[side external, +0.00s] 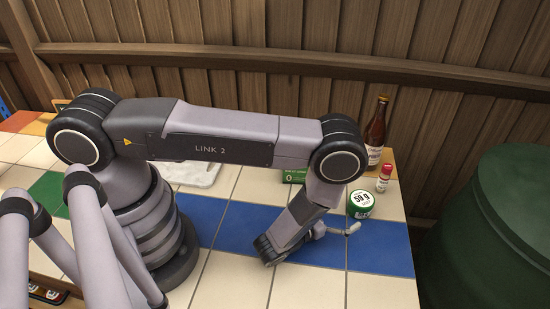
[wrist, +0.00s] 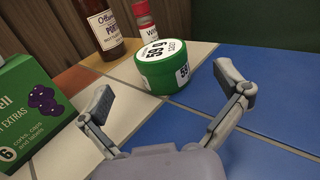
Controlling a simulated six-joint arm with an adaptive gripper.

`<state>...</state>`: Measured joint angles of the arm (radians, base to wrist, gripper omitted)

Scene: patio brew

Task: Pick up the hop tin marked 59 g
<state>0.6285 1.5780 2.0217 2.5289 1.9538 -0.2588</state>
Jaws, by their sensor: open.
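The hop tin (side external: 361,204) is a round green tin with a white label reading 59 g, standing near the right end of the tiled table. In the wrist view the tin (wrist: 163,68) stands upright just beyond my fingertips, between them. My gripper (wrist: 168,93) is open and empty, with its two fingers spread. In the side view my gripper (side external: 336,229) is low over the blue tiles, at the lower left of the tin. The fingers do not appear to touch the tin, and part of the gripper is hidden by my arm.
A brown porter bottle (wrist: 106,28) and a small red-capped bottle (wrist: 145,20) stand behind the tin. A green carton (wrist: 32,112) stands left of my gripper. A white slab (side external: 192,173) lies behind my arm. A green barrel (side external: 508,225) is off the table's right end. Blue tiles (side external: 380,245) near the tin are clear.

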